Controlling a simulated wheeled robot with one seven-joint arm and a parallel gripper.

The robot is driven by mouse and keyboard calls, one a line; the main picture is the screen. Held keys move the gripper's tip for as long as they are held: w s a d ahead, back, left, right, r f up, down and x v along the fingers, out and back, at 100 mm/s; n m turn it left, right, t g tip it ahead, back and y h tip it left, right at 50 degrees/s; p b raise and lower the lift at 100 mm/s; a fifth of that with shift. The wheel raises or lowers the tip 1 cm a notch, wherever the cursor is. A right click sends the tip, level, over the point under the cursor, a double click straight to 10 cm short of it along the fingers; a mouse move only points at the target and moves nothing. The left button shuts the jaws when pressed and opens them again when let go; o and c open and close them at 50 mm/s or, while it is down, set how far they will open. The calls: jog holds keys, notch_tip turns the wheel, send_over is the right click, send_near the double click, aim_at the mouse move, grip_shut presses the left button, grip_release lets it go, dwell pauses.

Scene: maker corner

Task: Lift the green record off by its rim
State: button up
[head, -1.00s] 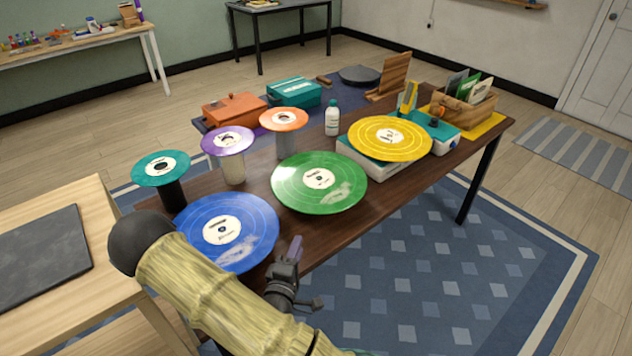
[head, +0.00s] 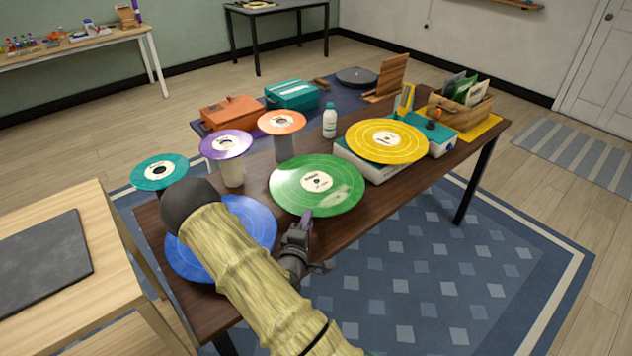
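The green record (head: 340,195) with a white label lies flat near the middle of the dark wooden table, raised on something hidden beneath it. My gripper (head: 308,214) is at the record's near rim, at its lower edge in the head view. Its fingertips overlap the rim in the picture. I cannot tell whether they touch it or whether the fingers are apart. My arm covers much of the blue record (head: 258,225) to the left.
A yellow record (head: 365,140) sits on a turntable to the right. Teal (head: 145,178), purple (head: 212,152) and orange (head: 268,124) records stand on posts. A white bottle (head: 330,124) stands behind the green record. The table's near edge is close to my gripper.

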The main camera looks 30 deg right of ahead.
aim_at(320, 195)
jog(key=shift+w+d, duration=0.4)
jog(key=shift+w, duration=0.05)
jog(key=w+d, duration=0.1)
jog(key=d, duration=0.1)
jog(key=w+d+p, duration=0.1)
jog(key=d, duration=0.1)
jog(key=shift+w+r, duration=0.15)
jog(key=shift+w, duration=0.05)
jog(key=shift+w+d, duration=0.25)
grip_shut()
